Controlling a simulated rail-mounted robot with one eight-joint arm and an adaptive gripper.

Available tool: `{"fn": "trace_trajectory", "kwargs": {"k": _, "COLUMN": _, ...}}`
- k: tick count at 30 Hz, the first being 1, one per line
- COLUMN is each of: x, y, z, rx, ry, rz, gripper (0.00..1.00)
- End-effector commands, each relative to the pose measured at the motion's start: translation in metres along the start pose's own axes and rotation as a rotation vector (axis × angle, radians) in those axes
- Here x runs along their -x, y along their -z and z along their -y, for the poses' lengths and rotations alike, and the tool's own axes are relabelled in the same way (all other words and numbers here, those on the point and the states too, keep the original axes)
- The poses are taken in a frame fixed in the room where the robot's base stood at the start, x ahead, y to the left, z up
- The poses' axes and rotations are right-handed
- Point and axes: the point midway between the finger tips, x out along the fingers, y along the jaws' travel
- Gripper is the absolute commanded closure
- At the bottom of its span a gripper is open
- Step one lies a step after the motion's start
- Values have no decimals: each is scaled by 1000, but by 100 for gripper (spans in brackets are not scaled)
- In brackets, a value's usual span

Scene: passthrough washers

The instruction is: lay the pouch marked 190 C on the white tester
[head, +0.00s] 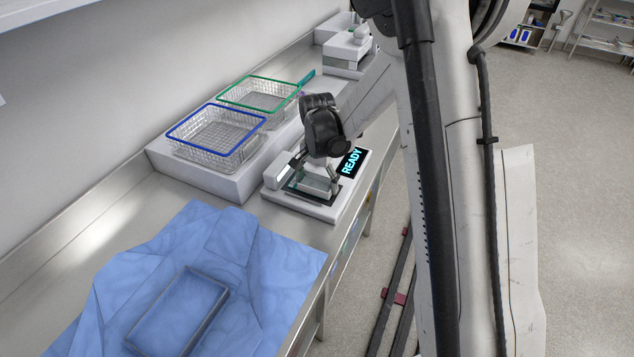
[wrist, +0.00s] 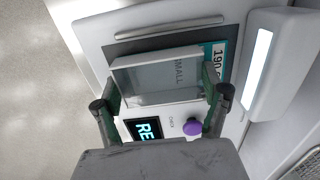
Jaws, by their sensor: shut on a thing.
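The white tester (head: 272,182) stands on the steel bench, its screen (head: 352,161) reading READY. The pouch lies over the dark plate of the tester in the wrist view. In the head view my gripper (head: 318,172) is low over the tester and partly hides the pouch (head: 312,182). I cannot tell whether the pouch touches the plate.
A purple button (wrist: 193,127) is on the tester near the screen. A blue-rimmed basket (head: 215,135) and a green-rimmed basket (head: 258,93) stand behind it on a raised block. A blue cloth (head: 230,255) with a grey tray (head: 219,300) covers the front bench.

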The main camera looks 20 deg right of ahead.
Motion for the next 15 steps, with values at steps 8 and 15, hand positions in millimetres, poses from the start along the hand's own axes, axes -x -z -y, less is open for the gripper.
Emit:
{"fn": "trace_trajectory", "kwargs": {"k": 8, "x": 0, "y": 0, "z": 0, "rx": 0, "ry": 0, "rz": 0, "gripper": 34}}
{"fn": "trace_trajectory", "kwargs": {"k": 15, "x": 0, "y": 0, "z": 0, "rx": 0, "ry": 0, "rz": 0, "gripper": 17}}
